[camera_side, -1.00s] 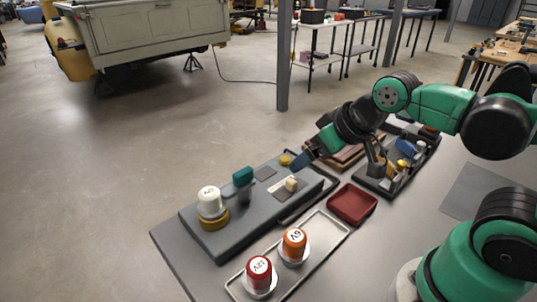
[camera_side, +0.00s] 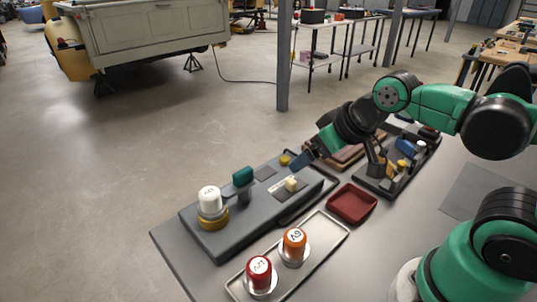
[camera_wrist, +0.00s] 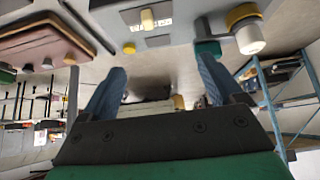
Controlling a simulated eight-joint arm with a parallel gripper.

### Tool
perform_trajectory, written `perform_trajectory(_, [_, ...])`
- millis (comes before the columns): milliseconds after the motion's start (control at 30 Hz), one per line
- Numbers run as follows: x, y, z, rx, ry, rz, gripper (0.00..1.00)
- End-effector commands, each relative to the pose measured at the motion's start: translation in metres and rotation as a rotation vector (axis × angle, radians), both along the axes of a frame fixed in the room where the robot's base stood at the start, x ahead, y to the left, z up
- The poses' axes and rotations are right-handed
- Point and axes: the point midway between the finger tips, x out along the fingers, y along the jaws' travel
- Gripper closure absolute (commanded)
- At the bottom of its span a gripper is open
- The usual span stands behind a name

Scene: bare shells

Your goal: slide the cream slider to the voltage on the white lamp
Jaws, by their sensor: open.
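The white lamp (camera_side: 209,198) stands upright on a yellow ring at the left end of a grey console (camera_side: 232,225); its small label is unreadable. The cream slider (camera_side: 291,183) sits on a plate towards the console's right end. In the wrist view the slider (camera_wrist: 147,19) and the white lamp (camera_wrist: 251,39) are near the top edge. My gripper (camera_wrist: 158,84) is open, with its two blue fingers apart and nothing between them. In the side view my gripper (camera_side: 305,160) is above the console's right end, beyond the slider and apart from it.
A teal block (camera_side: 243,178) and a yellow button (camera_side: 285,160) stand on the console. A pale tray (camera_side: 335,232) in front holds a red lamp (camera_side: 259,270) and an orange lamp (camera_side: 294,242). A red dish (camera_side: 352,220) and a black tray (camera_side: 379,187) of parts lie right.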

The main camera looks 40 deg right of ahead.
Motion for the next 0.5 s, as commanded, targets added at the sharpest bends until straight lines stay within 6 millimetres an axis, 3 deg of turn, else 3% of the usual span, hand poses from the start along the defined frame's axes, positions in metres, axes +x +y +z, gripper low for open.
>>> perform_trajectory(267, [0.0, 0.0, 0.0, 0.0, 0.0, 0.0, 0.13])
perform_trajectory(400, [0.0011, -0.0002, 0.0003, 0.0, 0.011, 0.0, 0.47])
perform_trajectory(500, [0.0059, -0.0013, 0.001, -0.003, 0.057, -0.001, 0.47])
